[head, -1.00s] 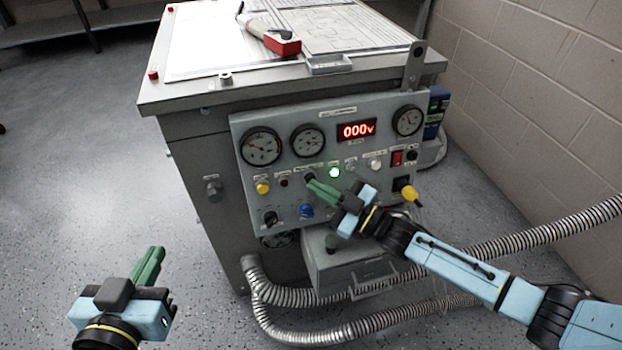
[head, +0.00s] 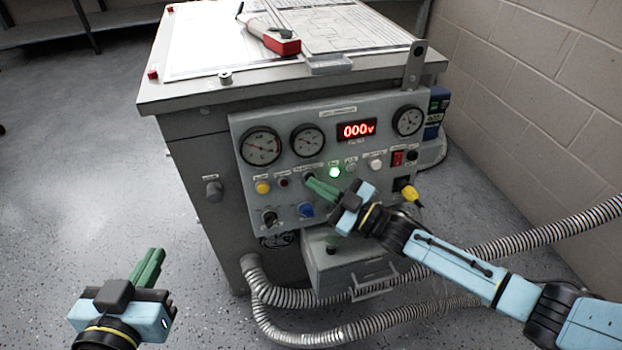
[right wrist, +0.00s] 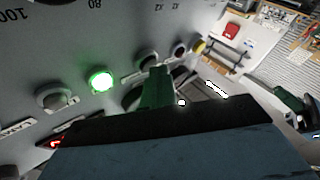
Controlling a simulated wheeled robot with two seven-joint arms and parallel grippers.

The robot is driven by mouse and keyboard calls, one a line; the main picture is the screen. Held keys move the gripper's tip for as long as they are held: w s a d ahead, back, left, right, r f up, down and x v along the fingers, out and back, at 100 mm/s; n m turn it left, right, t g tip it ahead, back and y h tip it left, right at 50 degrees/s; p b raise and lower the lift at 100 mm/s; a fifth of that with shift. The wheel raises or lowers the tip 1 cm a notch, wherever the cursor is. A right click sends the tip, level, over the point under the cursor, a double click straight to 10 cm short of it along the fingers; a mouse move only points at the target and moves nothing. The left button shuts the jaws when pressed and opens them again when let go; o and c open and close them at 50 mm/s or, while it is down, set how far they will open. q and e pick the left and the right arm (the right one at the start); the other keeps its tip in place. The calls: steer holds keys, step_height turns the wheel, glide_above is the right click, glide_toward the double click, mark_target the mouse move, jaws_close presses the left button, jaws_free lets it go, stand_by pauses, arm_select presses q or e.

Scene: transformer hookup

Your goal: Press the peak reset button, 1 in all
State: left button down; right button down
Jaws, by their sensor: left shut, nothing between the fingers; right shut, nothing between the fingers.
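The control panel (head: 325,225) on the front of the grey cabinet carries a row of small buttons and lamps. Their labels are too small to read, so I cannot tell which is the peak reset button. My right gripper (head: 312,185) is shut and empty, its green fingertips just in front of a black button (head: 309,176). In the right wrist view the fingers (right wrist: 158,72) are close beside this dark button (right wrist: 148,58); I cannot tell whether they touch it. My left gripper (head: 155,255) is shut and empty, low at the left, away from the panel.
A lit green lamp (head: 334,172), a yellow button (head: 262,187) and a blue knob (head: 306,210) are near the right gripper. The red display (head: 356,131) reads 000v. A grey box (head: 340,262) and ribbed hoses (head: 330,326) lie below. Floor at left is clear.

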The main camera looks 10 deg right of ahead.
steer(key=shift+s+r+p, duration=0.1)
steer(key=shift+s+p, duration=0.6)
steer(key=shift+s, duration=0.15)
steer(key=s+p, duration=0.2)
steer(key=s, duration=0.1)
steer(key=s+r+p, duration=0.1)
steer(key=s, duration=0.1)
steer(key=shift+d+p, duration=0.1)
steer(key=shift+p, duration=0.3)
steer(key=shift+f, duration=0.1)
stand_by(0.3)
